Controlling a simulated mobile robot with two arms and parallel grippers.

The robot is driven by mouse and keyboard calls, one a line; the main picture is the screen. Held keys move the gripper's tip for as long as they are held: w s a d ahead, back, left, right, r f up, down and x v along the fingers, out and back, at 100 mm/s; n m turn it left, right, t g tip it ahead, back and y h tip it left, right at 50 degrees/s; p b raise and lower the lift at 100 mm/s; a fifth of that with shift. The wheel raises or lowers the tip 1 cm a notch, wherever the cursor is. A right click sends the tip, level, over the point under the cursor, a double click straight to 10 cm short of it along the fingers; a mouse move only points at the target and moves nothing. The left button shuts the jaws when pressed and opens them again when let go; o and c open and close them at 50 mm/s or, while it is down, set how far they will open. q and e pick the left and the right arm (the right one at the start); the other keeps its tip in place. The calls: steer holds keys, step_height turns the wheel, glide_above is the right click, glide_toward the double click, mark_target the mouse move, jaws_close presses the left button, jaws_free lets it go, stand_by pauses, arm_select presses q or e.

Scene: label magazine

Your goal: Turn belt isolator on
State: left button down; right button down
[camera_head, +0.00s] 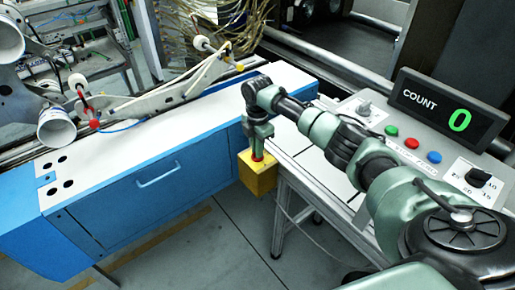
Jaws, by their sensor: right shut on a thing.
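The belt isolator is a yellow box (257,180) at the near edge between the blue cabinet and the grey control desk. A small red handle (258,155) shows on its top. My right gripper (257,150) points down over the box and is shut on the red handle. The gripper's fingers hide most of the handle, so I cannot tell its turn angle. My left gripper is not in view.
A grey control desk (345,195) carries green, red and blue buttons, a dial (478,175) and a COUNT display (447,110) reading 0. The blue cabinet (150,200) has a white top. A machine with white rollers (57,128) stands behind it. Open floor (230,240) lies in front.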

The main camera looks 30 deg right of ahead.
steer(key=m+p, duration=0.3)
steer(key=shift+r, duration=0.15)
steer(key=m+p, duration=0.3)
steer(key=m, duration=0.1)
steer(key=shift+s+a+m, duration=0.1)
steer(key=shift+m, duration=0.3)
steer(key=m+p, duration=0.2)
steer(key=m, duration=0.2)
steer(key=shift+m+p, duration=0.3)
steer(key=m+p, duration=0.1)
steer(key=m, duration=0.4)
steer(key=shift+f+p, duration=0.2)
steer(key=shift+p, duration=0.2)
steer(key=shift+m, duration=0.3)
steer(key=c, duration=1.5)
jaws_free()
